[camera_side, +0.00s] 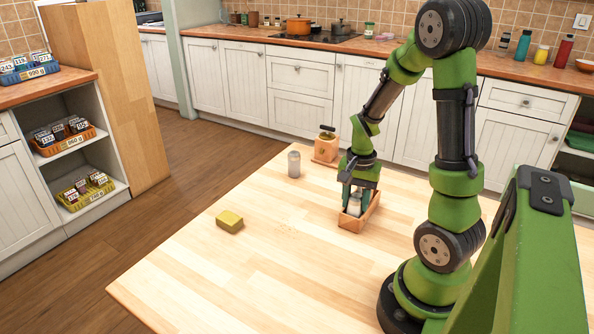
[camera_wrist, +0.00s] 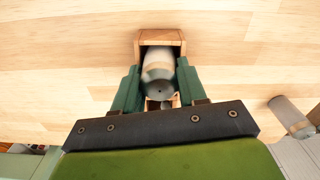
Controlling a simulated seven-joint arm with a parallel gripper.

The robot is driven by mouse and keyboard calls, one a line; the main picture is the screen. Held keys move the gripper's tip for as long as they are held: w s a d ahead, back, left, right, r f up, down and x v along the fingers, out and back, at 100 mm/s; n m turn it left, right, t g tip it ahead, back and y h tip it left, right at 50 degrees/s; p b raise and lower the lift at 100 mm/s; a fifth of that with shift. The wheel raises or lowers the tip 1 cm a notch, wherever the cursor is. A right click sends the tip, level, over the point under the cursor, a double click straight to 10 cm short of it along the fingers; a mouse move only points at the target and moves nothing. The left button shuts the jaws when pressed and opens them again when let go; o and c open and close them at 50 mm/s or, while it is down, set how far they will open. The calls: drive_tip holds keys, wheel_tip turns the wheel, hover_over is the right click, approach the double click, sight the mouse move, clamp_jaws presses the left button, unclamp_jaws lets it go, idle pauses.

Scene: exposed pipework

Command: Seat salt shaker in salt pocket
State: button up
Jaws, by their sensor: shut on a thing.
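My gripper (camera_side: 357,197) points down over a small wooden caddy (camera_side: 349,225) on the table. It is shut on a light shaker with a grey cap, which I take to be the salt shaker (camera_side: 354,207). In the wrist view, the green fingers sit on both sides of the salt shaker (camera_wrist: 158,62). The shaker lies within the outline of the caddy (camera_wrist: 161,36), whose far wall shows beyond it. Its base is hidden, so I cannot tell whether it touches the pocket floor. The shaker looks slightly tilted in the wrist view.
A second grey-topped shaker (camera_side: 294,164) stands on the table left of the caddy; a similar one shows in the wrist view (camera_wrist: 290,116). A yellow-green sponge (camera_side: 229,221) lies further left. A wooden block with a dark-handled item (camera_side: 326,147) stands behind. The front table is clear.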

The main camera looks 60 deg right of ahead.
drive_tip(key=shift+f, duration=0.15)
drive_tip(key=o, duration=1.1)
wheel_tip(320, 180, up, 12)
drive_tip(key=a+r+n+t, duration=0.2)
drive_tip(key=a+n, duration=0.2)
drive_tip(key=a, duration=0.3)
drive_tip(key=w+a+r+n+t+y, duration=0.1)
drive_tip(key=a+r+n+t, duration=0.1)
drive_tip(key=a, duration=0.5)
drive_tip(key=a+r+n+t+y, duration=0.1)
drive_tip(key=a+r+n+t, duration=0.2)
drive_tip(key=a+n, duration=0.3)
drive_tip(key=shift+w+a+r, duration=0.15)
drive_tip(key=shift+a+r, duration=0.05)
drive_tip(key=shift+a, duration=0.6)
